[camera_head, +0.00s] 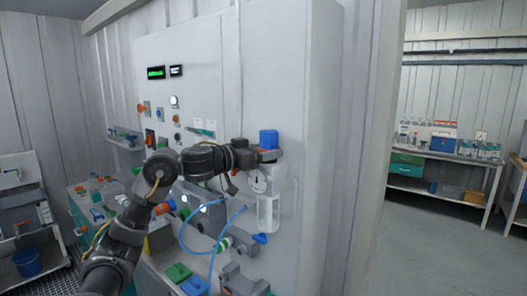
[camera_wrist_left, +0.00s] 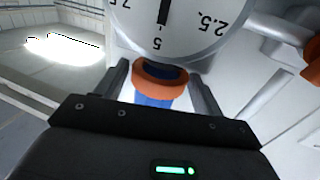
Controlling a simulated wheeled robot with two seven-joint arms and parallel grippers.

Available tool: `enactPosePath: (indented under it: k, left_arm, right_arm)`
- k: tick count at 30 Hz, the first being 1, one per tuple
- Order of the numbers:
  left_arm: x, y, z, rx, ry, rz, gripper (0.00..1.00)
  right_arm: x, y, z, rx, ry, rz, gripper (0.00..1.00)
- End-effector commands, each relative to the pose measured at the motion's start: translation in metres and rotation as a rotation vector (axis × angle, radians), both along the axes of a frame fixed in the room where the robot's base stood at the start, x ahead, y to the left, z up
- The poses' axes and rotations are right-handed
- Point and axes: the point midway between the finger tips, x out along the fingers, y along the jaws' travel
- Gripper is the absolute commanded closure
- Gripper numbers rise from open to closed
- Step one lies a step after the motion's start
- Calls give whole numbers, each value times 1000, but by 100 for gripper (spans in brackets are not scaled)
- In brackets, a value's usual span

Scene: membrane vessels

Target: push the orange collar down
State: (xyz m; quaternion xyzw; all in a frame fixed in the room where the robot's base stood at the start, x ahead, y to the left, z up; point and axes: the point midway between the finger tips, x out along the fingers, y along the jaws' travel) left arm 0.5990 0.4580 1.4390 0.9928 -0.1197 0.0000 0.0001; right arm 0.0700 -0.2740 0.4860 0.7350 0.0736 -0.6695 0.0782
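The orange collar (camera_wrist_left: 160,76) sits around a blue fitting (camera_wrist_left: 153,98) beside the round pressure gauge (camera_wrist_left: 165,25) in the left wrist view, where the gauge shows upside down. My left gripper (camera_wrist_left: 160,80) has one finger on each side of the collar; I cannot tell whether they touch it. In the head view, the left gripper (camera_head: 262,154) is at the fitting above the gauge (camera_head: 258,180), with the blue top (camera_head: 268,138) rising above it. The collar is mostly hidden there. My right gripper does not show.
A tall pale panel (camera_head: 310,120) stands close behind and right of the gauge. A blue hose (camera_head: 212,240) loops below my left arm, near grey fittings (camera_head: 242,240). A workbench (camera_head: 432,182) stands far off at the right, beyond open floor.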

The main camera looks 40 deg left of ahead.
Motion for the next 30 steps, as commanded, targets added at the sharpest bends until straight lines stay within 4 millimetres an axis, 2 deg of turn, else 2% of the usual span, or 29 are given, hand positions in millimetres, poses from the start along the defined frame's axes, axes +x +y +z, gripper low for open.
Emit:
enactPosePath:
  k: [1, 11, 14, 18, 24, 25, 30]
  left_arm:
    - [0, 0, 0, 0, 0, 0, 38]
    - [0, 0, 0, 0, 0, 0, 82]
    - [0, 0, -3, 0, 1, 0, 84]
    - [0, 0, -17, 1, 3, 0, 83]
    - [0, 0, -16, 2, 5, 0, 84]
    - [0, 0, -16, 2, 6, -1, 41]
    - [0, 0, -16, 2, 5, -1, 20]
  right_arm:
    - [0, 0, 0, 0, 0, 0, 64]
    - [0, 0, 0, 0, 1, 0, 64]
    - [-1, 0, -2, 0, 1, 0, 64]
    - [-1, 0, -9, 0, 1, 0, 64]
    - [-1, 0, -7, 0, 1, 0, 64]
    - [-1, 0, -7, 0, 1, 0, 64]
    - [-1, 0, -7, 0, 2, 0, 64]
